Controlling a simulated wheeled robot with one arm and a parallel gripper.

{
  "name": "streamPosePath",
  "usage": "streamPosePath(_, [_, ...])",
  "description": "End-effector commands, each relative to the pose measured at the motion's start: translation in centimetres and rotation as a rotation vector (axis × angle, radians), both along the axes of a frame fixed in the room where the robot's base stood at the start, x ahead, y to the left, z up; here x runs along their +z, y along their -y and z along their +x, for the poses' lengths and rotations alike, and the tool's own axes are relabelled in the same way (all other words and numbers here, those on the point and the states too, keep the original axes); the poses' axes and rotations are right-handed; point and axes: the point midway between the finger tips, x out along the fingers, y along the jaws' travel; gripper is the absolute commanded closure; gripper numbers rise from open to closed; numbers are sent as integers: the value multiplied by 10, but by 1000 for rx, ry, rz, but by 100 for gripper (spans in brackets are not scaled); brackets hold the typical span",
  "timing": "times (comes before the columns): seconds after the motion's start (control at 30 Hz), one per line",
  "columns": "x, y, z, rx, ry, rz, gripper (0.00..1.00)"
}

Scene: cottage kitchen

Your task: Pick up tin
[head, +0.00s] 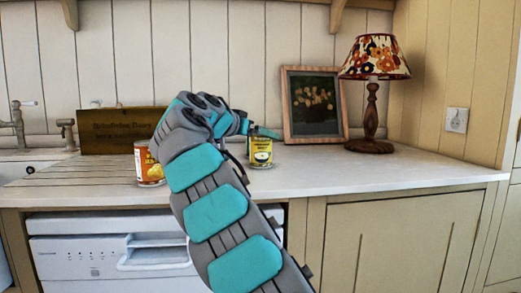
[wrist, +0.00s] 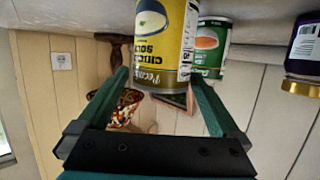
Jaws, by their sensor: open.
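A tin with a yellow and dark label (head: 260,152) stands upright on the worktop, right of my arm. In the wrist view, which is upside down, this yellow tin (wrist: 163,40) is close, in line with the gap between my fingers. My gripper (wrist: 158,76) is open and holds nothing. In the head view my gripper (head: 265,133) is at the tin's top, partly hidden by my wrist. Whether the fingers touch the tin cannot be told. An orange-labelled tin (head: 148,165) stands left of my arm.
The wrist view also shows a green tin (wrist: 211,46) and a dark jar with a gold lid (wrist: 303,55). A framed picture (head: 313,105) and a lamp (head: 372,105) stand behind. A wooden sign (head: 105,130) and sink are left. The worktop's right side (head: 430,172) is clear.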

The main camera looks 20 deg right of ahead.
Motion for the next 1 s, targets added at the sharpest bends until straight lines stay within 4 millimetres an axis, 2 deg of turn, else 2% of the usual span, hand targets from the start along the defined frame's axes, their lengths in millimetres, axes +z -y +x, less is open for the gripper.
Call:
streamPosePath(0.27, [-9, 32, 18, -3, -1, 0, 0])
streamPosePath(0.5, [-10, 35, 20, -1, 0, 0, 0])
streamPosePath(1.0, [-11, 34, 20, -1, 0, 0, 55])
